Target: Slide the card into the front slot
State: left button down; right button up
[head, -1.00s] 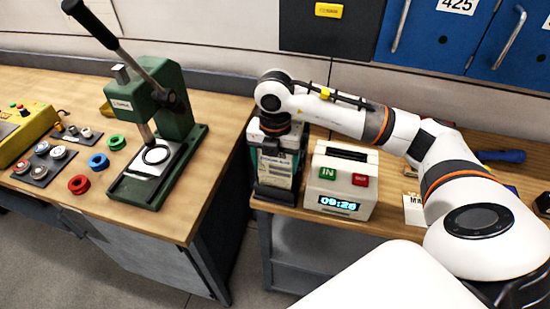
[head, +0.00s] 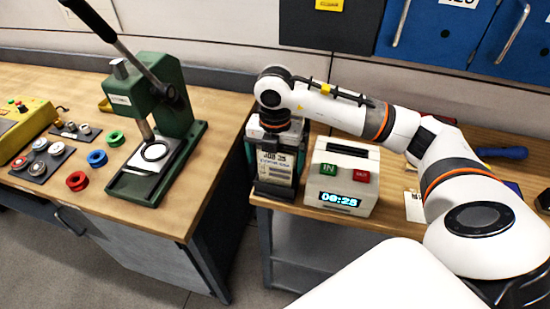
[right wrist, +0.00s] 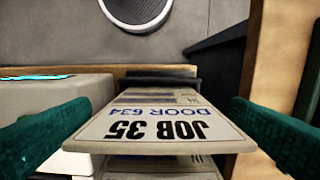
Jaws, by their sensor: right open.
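The card (head: 275,166), pale with "JOB 35" and "DOOR 634" printed on it, stands in a dark rack (head: 273,192) at the left end of the right-hand bench. In the right wrist view the card (right wrist: 160,122) lies between the teal fingers of my right gripper (right wrist: 165,112), with a gap on each side. The right gripper (head: 276,148) is open around the card's upper part, pointing down. Another card's edge (right wrist: 160,166) shows below it in the wrist view. How deep the card sits is hard to tell. My left gripper is out of view.
A white time clock (head: 342,180) with a dark top slot, green IN and red buttons stands close right of the rack. A green press (head: 160,115) and coloured rings (head: 97,158) occupy the left bench. A floor gap separates the benches.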

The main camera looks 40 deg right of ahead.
notch_tip(320, 180, up, 10)
jog(key=shift+b, duration=0.45)
jog(key=shift+r, duration=0.75)
